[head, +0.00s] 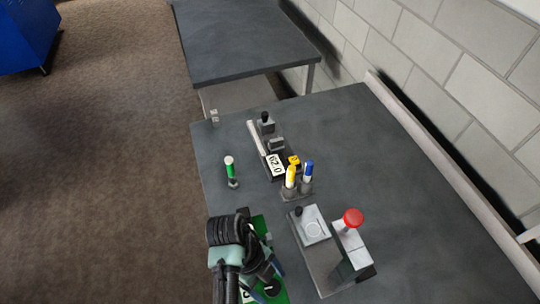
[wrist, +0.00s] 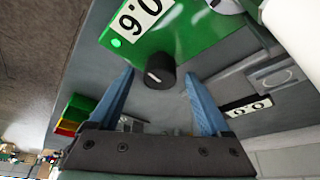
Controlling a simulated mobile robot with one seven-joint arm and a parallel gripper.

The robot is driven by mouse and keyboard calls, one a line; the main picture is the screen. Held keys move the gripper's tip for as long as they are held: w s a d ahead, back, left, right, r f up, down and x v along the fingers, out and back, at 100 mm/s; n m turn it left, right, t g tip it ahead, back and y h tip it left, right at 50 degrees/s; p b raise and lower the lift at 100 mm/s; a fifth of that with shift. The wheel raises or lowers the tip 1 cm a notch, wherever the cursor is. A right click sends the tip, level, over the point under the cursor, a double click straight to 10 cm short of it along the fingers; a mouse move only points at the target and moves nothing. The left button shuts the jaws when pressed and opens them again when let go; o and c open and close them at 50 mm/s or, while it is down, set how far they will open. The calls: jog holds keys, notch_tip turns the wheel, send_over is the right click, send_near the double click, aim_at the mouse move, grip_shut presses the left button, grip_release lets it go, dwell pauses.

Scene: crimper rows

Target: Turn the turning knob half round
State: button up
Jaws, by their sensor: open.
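The turning knob (wrist: 160,77) is a black round knob with a white pointer line, on a green panel (wrist: 190,38) with a white number display and a small bright green light. In the head view the knob (head: 271,287) shows dark at the bottom, partly behind my arm. My gripper (wrist: 160,80) has two blue fingers, spread wide apart. The knob appears between the fingertips in the wrist view, with a gap on each side. I cannot tell how deep the fingers reach around it. My gripper (head: 262,270) is over the green panel in the head view.
A press with a red knob (head: 352,217) stands to the right.

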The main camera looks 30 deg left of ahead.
jog(key=p+v, duration=0.8)
jog(key=v, duration=0.4)
jog(key=shift+a+r, duration=0.15)
jog(key=shift+r, duration=0.1)
dwell(0.4)
